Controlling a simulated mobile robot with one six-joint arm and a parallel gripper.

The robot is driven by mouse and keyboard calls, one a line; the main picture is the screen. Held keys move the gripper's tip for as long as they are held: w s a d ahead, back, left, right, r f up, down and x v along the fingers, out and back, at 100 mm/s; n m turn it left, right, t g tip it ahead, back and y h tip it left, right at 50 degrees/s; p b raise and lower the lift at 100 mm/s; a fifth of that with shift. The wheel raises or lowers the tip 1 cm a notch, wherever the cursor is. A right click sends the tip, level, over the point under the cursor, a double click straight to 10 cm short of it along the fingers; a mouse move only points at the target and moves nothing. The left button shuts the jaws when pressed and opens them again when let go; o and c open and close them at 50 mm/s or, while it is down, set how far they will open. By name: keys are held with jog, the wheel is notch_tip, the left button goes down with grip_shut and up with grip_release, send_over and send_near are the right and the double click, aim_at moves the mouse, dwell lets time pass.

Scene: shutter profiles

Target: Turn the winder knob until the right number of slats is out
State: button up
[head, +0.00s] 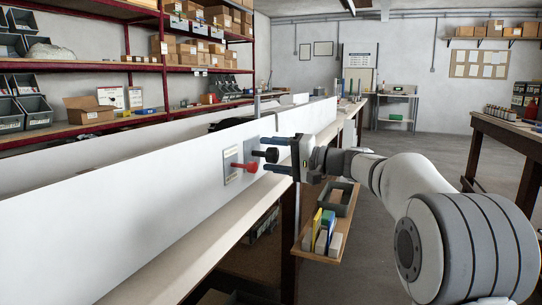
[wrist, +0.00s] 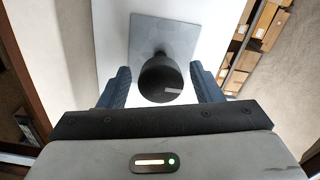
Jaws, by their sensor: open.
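A black knob (head: 267,154) sticks out from a grey plate on a long white panel (head: 150,190). A red knob (head: 244,167) sticks out from its own plate (head: 231,165), nearer to me on the same panel. My gripper (head: 277,155) is open at the black knob, one blue finger above it and one below. In the wrist view the black knob (wrist: 160,78) stands between the two blue fingers, with a pale mark on its rim and a gap on each side. I cannot make out any slats.
A narrow bench ledge (head: 190,245) runs under the panel. A small wooden shelf (head: 318,256) with coloured boxes and a grey bin hangs below my gripper. Racks with boxes (head: 90,115) stand behind the panel. The floor on the right is clear up to another bench (head: 510,133).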

aim_at(278, 154)
jog(key=p+v, duration=0.1)
jog(key=v, duration=0.5)
jog(key=shift+d+r+p, duration=0.1)
jog(key=shift+d+p, duration=0.3)
jog(key=shift+s+d, duration=0.3)
jog(key=shift+d, duration=0.2)
